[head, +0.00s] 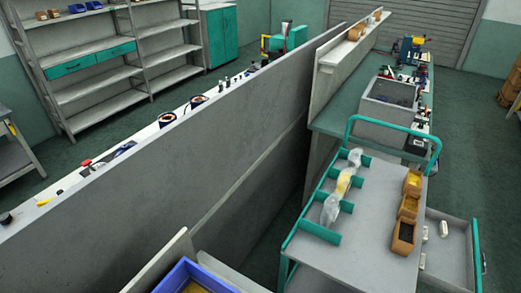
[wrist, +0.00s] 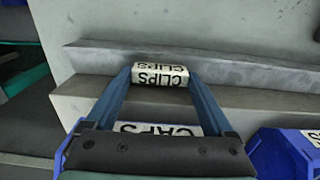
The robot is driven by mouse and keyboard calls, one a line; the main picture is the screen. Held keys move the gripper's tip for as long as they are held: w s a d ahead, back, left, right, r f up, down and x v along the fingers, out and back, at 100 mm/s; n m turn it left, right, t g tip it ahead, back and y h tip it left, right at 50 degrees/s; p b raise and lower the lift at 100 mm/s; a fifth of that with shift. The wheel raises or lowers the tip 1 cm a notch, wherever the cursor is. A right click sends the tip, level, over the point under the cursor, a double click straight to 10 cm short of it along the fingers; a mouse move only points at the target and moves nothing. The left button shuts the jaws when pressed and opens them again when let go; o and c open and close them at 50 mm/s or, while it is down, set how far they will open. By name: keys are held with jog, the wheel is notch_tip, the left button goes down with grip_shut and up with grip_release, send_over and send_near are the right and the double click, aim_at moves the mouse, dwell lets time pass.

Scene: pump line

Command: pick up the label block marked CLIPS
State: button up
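The label block marked CLIPS (wrist: 160,75) is a small white block with black letters, seen in the wrist view at the edge of a grey ledge. My gripper (wrist: 160,74) has its two blue fingers along the block's two ends, with no clear gap at either side, so it looks shut on the block. Whether the block is clear of the ledge, I cannot tell. My gripper is not visible in the head view.
A blue bin (wrist: 283,153) stands at the right in the wrist view; a blue bin (head: 172,281) also shows at the head view's bottom edge. A long grey partition (head: 190,150) crosses the head view. A trolley (head: 360,245) with an open drawer stands right.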

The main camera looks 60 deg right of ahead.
jog(key=c, duration=0.7)
